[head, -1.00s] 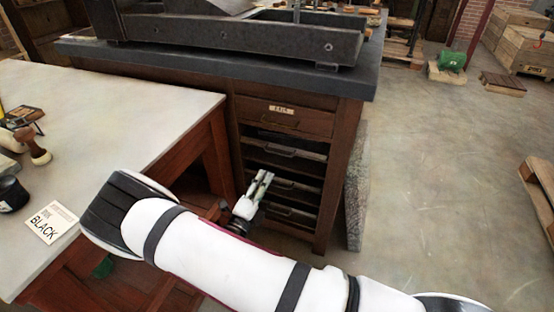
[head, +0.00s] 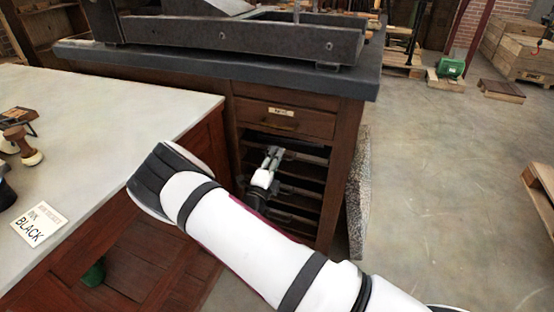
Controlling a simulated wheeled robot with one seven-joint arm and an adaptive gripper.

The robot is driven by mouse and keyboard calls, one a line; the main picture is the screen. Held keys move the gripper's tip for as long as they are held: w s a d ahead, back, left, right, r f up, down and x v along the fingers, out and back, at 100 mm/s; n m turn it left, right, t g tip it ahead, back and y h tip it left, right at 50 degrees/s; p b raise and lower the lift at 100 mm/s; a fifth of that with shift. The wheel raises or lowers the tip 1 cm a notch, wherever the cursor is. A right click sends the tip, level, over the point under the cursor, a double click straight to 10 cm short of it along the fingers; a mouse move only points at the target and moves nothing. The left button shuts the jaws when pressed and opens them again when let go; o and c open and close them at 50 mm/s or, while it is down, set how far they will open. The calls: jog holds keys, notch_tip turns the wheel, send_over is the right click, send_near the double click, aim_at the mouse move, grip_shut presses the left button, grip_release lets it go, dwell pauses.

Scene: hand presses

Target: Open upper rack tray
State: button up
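The dark wooden cabinet (head: 346,160) under the press has a rack of dark trays below a closed, labelled drawer. The upper rack tray (head: 312,158) is the first one under that drawer. My gripper (head: 275,152) is in front of this tray, at the height of its front, and covers the tray's handle. The fingertips point up and away from me. The fingers are small in view, and I cannot tell whether they are around the handle or touching it. Lower trays (head: 290,208) are partly hidden behind my gripper and arm.
The closed drawer (head: 305,122) is just above the rack. A pale-topped table (head: 120,105) stands close on the left, with an ink card (head: 38,224) and stamps. A stone slab (head: 358,190) leans at the cabinet's right side. The floor to the right is open.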

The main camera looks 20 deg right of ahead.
jog(key=shift+w+d+r, duration=0.1)
jog(key=shift+w+d, duration=0.15)
jog(key=shift+c, duration=0.5)
grip_shut()
jog(key=r+p+v, duration=0.3)
jog(key=v, duration=1.4)
jog(key=s+r+p+v, duration=0.1)
jog(key=r+p+v, duration=0.2)
jog(key=v, duration=1.3)
jog(key=shift+s+a+p, duration=0.25)
jog(key=shift+a+p, duration=0.05)
jog(key=shift+a, duration=0.2)
jog(key=shift+f, duration=0.15)
jog(key=shift+o, duration=0.5)
grip_release()
